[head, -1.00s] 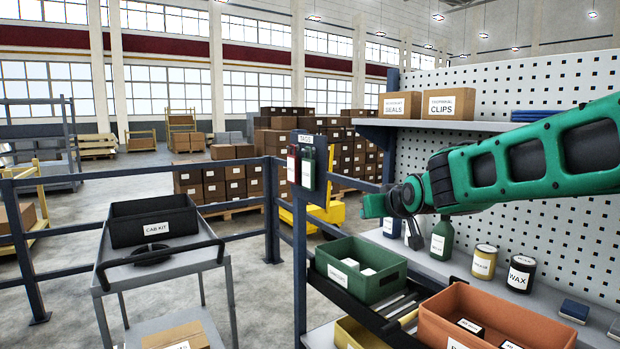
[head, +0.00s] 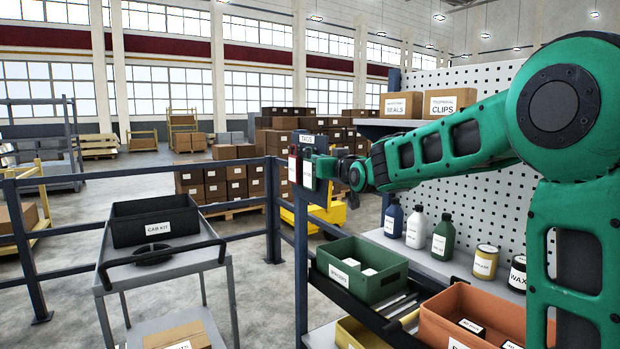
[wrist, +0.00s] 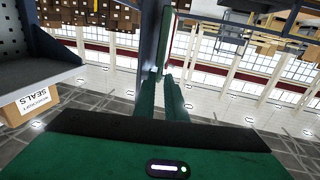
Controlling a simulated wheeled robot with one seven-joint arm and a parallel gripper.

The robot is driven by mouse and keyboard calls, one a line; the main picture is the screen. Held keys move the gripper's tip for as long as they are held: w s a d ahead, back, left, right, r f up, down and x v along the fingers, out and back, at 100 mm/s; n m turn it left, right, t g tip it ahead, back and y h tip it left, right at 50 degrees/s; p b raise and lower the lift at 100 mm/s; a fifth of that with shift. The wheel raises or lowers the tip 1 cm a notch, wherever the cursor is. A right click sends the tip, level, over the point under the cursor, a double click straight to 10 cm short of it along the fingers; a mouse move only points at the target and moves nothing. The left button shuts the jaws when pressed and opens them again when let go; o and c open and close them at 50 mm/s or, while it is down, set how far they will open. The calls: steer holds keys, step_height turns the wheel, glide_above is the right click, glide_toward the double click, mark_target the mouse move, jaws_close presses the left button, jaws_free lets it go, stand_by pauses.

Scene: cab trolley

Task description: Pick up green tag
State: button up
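The green tag (head: 308,173) hangs below the blue header plate on the rail post, with a white label on its face. In the wrist view the green tag (wrist: 164,42) shows nearly edge-on in front of the dark post. My gripper (head: 321,167) is at the tag's right side in the head view. In the wrist view its two green fingers (wrist: 160,76) stand a narrow gap apart, with the tag's edge in line with that gap. Whether the fingers touch the tag is unclear. A red tag (head: 293,164) hangs just left of the green one.
The shelf with the clips box (head: 450,103) and pegboard are at the right. Bottles stand on the bench below my arm. A green bin (head: 390,284) and an orange bin (head: 440,318) sit lower.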

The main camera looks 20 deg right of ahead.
mark_target(310, 168)
steer(key=w, duration=0.4)
steer(key=shift+w+a+r, duration=0.15)
steer(key=shift+w+a, duration=0.05)
steer(key=shift+w, duration=0.15)
steer(key=shift+c, duration=0.6)
jaws_close()
steer(key=shift+d, duration=0.1)
steer(key=shift+r, duration=0.1)
